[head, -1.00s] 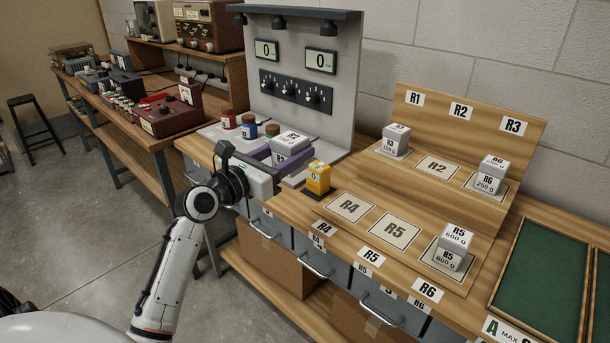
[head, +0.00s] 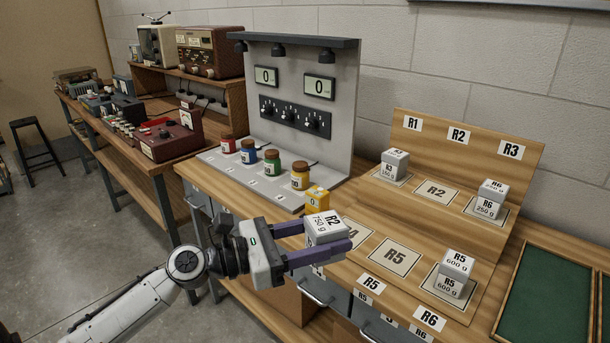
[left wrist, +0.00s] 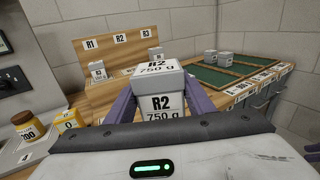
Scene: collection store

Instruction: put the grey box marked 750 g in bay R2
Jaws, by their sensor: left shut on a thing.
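The grey box marked R2 and 750 g (head: 325,228) is between the purple fingers of my left gripper (head: 322,245), which is shut on it. It is held in front of the yellow block, over the front of the bench, covering part of bay R4. The box also shows in the left wrist view (left wrist: 157,84), its R2 label facing the camera. Bay R2 (head: 437,192) is an empty pale square on the wooden rack's upper step, between two occupied bays.
A box marked R3 (head: 394,164) stands left of bay R2, and one marked R6 (head: 488,198) stands right of it. An R5 box (head: 454,273) stands on the lower step; bay R5 (head: 395,257) is empty. Several jars (head: 300,176) and a yellow block (head: 317,200) stand left.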

